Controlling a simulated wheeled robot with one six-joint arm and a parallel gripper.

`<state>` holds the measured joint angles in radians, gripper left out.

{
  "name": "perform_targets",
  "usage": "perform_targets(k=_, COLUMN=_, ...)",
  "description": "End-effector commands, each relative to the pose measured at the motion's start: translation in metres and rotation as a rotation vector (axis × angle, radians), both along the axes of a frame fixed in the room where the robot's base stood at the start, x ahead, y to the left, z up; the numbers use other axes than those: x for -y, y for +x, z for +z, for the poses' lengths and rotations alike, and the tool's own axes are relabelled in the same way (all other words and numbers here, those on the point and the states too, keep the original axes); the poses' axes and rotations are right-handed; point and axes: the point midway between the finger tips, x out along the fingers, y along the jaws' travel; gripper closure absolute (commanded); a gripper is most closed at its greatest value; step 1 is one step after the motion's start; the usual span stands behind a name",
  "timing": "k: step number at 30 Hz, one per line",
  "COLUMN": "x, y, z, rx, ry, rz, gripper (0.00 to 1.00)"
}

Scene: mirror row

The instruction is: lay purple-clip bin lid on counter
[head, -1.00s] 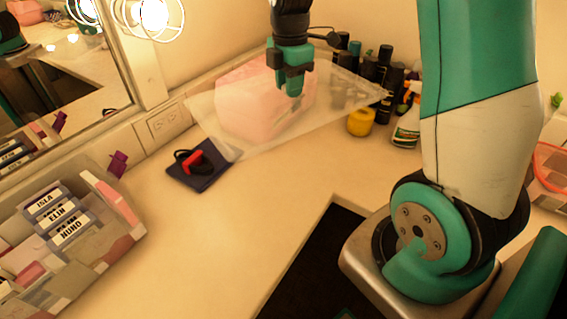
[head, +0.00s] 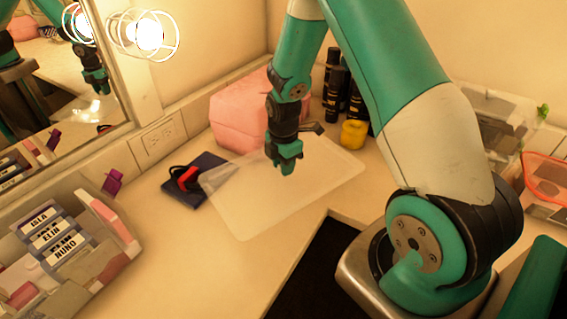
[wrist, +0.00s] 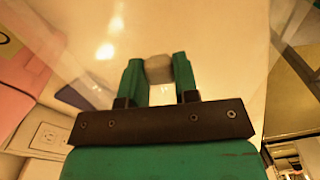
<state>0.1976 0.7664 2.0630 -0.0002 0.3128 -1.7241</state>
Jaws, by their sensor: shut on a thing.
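The lid (head: 300,205) is a clear, frosted rectangular sheet in the head view, low over the counter (head: 190,265). I cannot tell whether it touches the counter. Its left corner overlaps the navy pad in the picture. My gripper (head: 285,168) is above the lid's back part, shut on its small grey knob (wrist: 158,68), which shows between the fingers in the wrist view (wrist: 158,82). The open bin (head: 75,275) with the purple clip (head: 112,181) stands at the left and holds name-labelled boxes.
A navy pad (head: 213,163) with a red and black item (head: 186,178) lies left of the lid. Behind are a pink box (head: 235,120), a yellow jar (head: 354,134) and dark bottles (head: 332,75). A clear bin (head: 490,120) stands right. Front-left counter is bare.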

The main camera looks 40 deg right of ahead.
Motion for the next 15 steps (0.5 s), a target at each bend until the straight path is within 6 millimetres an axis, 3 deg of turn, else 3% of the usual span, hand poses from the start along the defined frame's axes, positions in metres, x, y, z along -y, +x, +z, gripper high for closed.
perform_targets(k=15, x=0.0002, y=0.0005, z=-0.0092, rx=0.001, ry=0.0, rz=0.0, gripper=0.99)
